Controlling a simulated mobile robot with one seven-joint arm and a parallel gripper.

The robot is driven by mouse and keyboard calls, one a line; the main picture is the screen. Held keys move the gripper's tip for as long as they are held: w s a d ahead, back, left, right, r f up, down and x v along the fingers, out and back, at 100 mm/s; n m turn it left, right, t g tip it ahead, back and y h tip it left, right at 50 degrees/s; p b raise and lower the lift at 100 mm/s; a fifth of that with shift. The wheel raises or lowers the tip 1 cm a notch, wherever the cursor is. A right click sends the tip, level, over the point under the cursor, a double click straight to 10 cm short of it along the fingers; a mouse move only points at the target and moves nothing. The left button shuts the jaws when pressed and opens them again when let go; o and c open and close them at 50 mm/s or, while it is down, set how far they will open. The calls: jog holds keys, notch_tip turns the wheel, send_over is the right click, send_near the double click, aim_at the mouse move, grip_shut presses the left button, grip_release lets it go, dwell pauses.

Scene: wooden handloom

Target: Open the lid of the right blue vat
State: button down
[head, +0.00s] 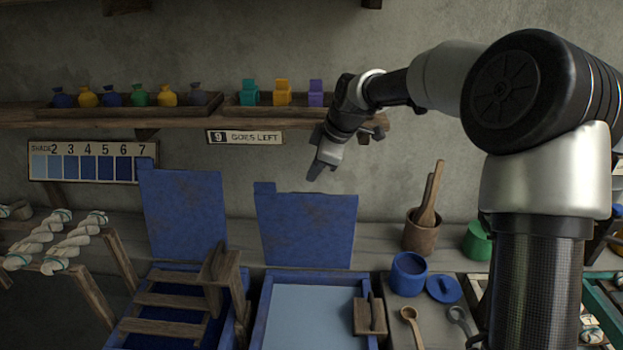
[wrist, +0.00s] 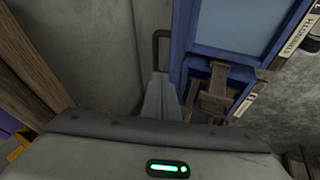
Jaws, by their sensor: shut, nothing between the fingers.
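The right blue vat (head: 262,305) stands in the lower middle of the head view, with a pale blue surface inside. Its blue lid (head: 306,232) is raised and stands upright behind the vat, against the wall side. My gripper (head: 314,174) is above the lid's top edge, apart from it as far as I can tell, pointing down. Its fingers are shut and empty; they also show in the wrist view (wrist: 161,92). The wrist view shows a blue vat frame with a pale surface (wrist: 237,25) to the right of the fingers.
The left blue vat's lid (head: 183,214) is also upright. A blue pot (head: 408,275), a cup of wooden tools (head: 421,236) and spoons stand right of the vat.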

jog(key=x, duration=0.8)
jog(key=shift+w, duration=0.1)
jog(key=shift+w+p, duration=0.8)
jog(key=shift+w, duration=0.9)
jog(key=shift+r, duration=0.1)
